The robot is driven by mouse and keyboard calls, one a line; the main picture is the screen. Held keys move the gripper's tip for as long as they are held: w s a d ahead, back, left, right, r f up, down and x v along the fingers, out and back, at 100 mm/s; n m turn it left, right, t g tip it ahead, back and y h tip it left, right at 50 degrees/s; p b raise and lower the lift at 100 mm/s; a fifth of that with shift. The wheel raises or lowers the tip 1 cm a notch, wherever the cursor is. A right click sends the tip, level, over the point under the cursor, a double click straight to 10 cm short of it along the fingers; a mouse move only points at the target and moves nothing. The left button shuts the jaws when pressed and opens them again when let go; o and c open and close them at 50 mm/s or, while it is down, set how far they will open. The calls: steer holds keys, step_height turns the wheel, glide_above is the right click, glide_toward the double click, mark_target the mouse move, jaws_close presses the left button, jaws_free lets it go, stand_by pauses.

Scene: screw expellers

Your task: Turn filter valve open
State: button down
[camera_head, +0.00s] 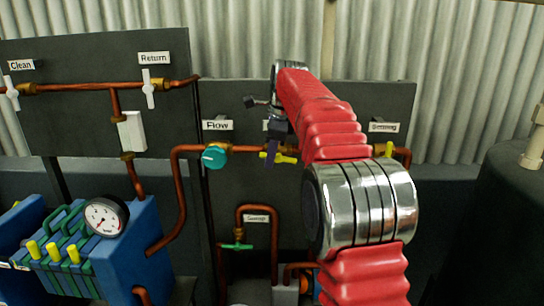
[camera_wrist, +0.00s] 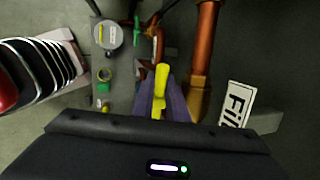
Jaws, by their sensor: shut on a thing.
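The filter valve's yellow handle (camera_head: 286,159) sits on the copper pipe right of the flow valve. In the head view it lies nearly level, roughly along the pipe. My gripper (camera_head: 271,152) reaches down to it from above, its purple fingers shut on the handle. In the wrist view the yellow handle (camera_wrist: 161,78) stands between the fingers (camera_wrist: 160,100), roughly parallel to the copper pipe (camera_wrist: 204,50). A white label (camera_wrist: 236,103) beginning "Fil" is beside it, partly cut off. My arm hides the pipe right of the handle in the head view.
The teal flow knob (camera_head: 214,156) is close left of my gripper. A green valve handle (camera_head: 237,246) and looped copper pipe (camera_head: 256,208) sit below. Another yellow handle (camera_head: 388,149) is to the right. A blue machine with a gauge (camera_head: 105,217) stands at lower left.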

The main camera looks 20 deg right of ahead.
steer(key=shift+a+f+g+h, duration=0.2)
steer(key=shift+f+g+h, duration=0.35)
steer(key=shift+h, duration=0.35)
steer(key=c, duration=2)
jaws_free()
steer(key=shift+r, duration=0.1)
steer(key=shift+d+r, duration=0.1)
steer(key=shift+r, duration=0.1)
steer(key=shift+r, duration=0.25)
steer(key=shift+a+v, duration=0.1)
steer(key=shift+v, duration=3.1)
steer(key=shift+a+v, duration=0.15)
steer(key=shift+v, duration=3.05)
